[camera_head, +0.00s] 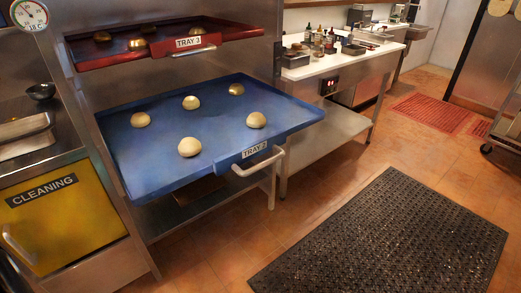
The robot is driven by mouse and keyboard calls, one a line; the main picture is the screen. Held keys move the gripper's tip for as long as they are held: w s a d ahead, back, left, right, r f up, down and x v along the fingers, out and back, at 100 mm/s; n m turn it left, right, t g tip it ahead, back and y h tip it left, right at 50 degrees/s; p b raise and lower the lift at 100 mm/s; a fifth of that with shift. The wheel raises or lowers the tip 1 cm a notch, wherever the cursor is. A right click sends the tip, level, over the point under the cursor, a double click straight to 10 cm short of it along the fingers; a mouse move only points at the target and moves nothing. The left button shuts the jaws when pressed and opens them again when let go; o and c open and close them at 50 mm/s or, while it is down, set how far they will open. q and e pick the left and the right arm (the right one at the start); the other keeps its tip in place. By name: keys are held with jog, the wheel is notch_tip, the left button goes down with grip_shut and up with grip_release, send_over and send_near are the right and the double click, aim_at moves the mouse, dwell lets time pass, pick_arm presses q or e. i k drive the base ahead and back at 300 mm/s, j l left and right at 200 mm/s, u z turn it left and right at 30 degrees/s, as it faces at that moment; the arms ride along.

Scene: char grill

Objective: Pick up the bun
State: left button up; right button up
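Several round pale buns lie apart from each other on a blue tray (222,129) labelled TRAY 2. The nearest bun (190,147) is toward the front of the tray. Another bun (256,120) is to the right, one bun (141,120) is to the left, and one bun (191,102) is near the middle back. A smaller, shinier golden bun (236,89) is at the back right. Neither of my grippers is in view.
A red tray (225,37) labelled TRAY 3 sits above the blue one and holds several round items. The tray handle (259,163) sticks out in front. A yellow cleaning cabinet (68,217) stands left. A black mat (385,240) covers open floor at right.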

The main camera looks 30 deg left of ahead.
aim_at(190, 147)
jog(key=u, duration=1.5)
